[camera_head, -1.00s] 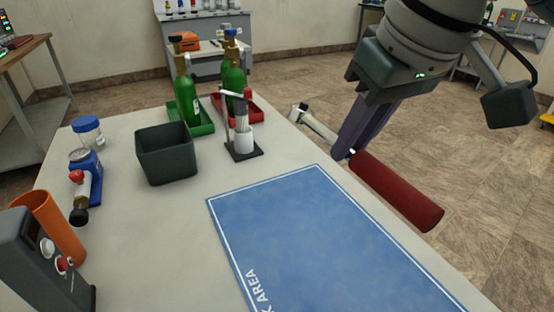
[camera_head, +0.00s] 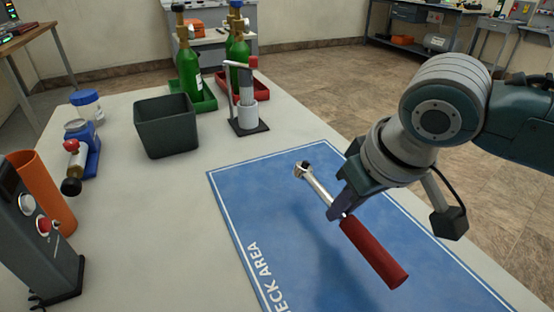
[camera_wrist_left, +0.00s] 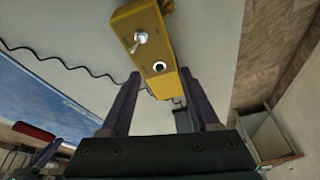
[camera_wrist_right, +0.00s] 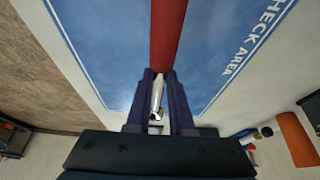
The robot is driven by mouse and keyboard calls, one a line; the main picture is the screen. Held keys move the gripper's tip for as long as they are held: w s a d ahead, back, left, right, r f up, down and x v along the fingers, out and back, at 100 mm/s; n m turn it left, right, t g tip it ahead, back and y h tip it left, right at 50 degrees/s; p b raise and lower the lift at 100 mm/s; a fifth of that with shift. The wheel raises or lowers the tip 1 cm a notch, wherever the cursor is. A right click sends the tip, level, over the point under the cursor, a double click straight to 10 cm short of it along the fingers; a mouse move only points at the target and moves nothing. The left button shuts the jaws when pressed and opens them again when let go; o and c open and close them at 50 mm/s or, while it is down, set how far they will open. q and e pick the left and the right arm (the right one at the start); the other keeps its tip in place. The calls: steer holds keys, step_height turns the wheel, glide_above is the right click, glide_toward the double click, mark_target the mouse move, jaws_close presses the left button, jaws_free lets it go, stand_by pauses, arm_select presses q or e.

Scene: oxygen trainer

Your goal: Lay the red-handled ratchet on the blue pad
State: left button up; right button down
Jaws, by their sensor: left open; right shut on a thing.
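The ratchet (camera_head: 372,252) has a red handle and a silver shaft and head. My right gripper (camera_head: 338,212) is shut on it near where the handle meets the shaft. The ratchet is held above the blue pad (camera_head: 245,205), with a shadow below it on the pad. The red handle (camera_wrist_right: 167,35) also shows between the fingers in the right wrist view. My left gripper (camera_wrist_left: 160,95) shows only in its own wrist view. It is open, with a yellow box with a switch (camera_wrist_left: 150,45) beyond its fingers.
A dark grey bin (camera_head: 167,128), a stand with a white cup (camera_head: 248,115) and green bottles in trays (camera_head: 188,75) stand behind the pad. An orange cup (camera_head: 42,190) and a grey device (camera_head: 40,240) stand at the left. The pad's surface is clear.

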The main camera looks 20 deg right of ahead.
mark_target(348, 217)
arm_select(q)
steer(key=shift+f+b, duration=0.5)
steer(key=shift+f, duration=0.1)
arm_select(e)
steer(key=shift+f, duration=1.9)
steer(key=c, duration=0.8)
jaws_free()
steer(key=shift+f, duration=0.15)
